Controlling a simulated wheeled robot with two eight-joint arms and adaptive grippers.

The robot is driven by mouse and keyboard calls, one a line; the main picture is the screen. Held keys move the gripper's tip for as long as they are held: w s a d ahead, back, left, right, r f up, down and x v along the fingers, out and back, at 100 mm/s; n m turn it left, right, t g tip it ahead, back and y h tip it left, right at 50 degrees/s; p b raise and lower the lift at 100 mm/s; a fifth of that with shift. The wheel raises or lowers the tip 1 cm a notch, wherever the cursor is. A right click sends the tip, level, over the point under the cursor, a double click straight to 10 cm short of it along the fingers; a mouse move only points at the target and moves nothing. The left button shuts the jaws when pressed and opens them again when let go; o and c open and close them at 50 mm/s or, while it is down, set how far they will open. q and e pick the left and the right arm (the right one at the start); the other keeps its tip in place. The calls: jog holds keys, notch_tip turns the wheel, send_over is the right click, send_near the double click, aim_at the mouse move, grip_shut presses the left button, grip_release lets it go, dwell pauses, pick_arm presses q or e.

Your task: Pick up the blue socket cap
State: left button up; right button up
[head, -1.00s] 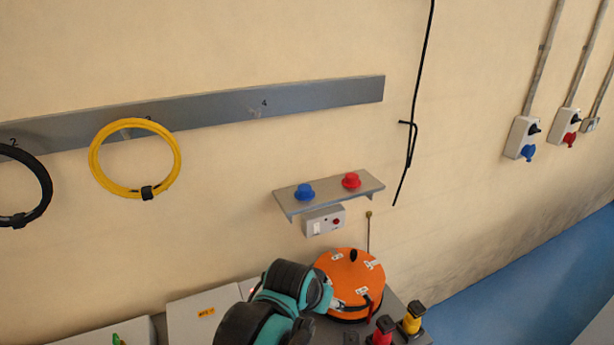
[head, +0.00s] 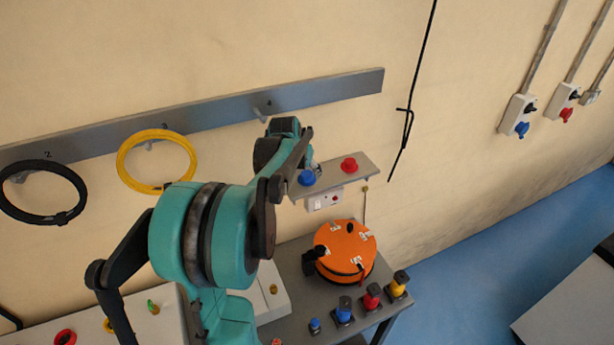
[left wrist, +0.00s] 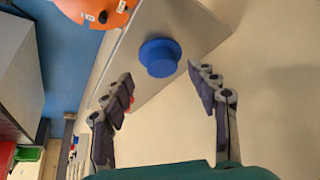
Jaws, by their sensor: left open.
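The blue socket cap (head: 306,178) sits on the left part of a small grey wall shelf (head: 338,172), beside a red cap (head: 349,164). My left gripper (head: 309,158) is at the shelf's left end, close to the blue cap. In the left wrist view the blue cap (left wrist: 160,56) shows just beyond the fingertips and roughly centred between them. The left gripper (left wrist: 160,78) is open and empty there, with a finger on each side. The red cap is mostly hidden behind the left finger. My right gripper is not in view.
Below the shelf is a small switch box (head: 325,199). An orange round case (head: 345,248) and several coloured connectors stand on the grey table (head: 290,262). A yellow cable coil (head: 124,172) and a black one (head: 83,196) hang left on the wall rail (head: 215,113).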

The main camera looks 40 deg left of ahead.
aim_at(306, 175)
pick_arm(q)
jog(key=x, duration=0.3)
jog(key=shift+a+f, duration=0.2)
jog(key=shift+a, duration=0.05)
jog(key=shift+d+r, duration=0.1)
jog(key=c, duration=1.1)
jog(key=shift+r, duration=0.1)
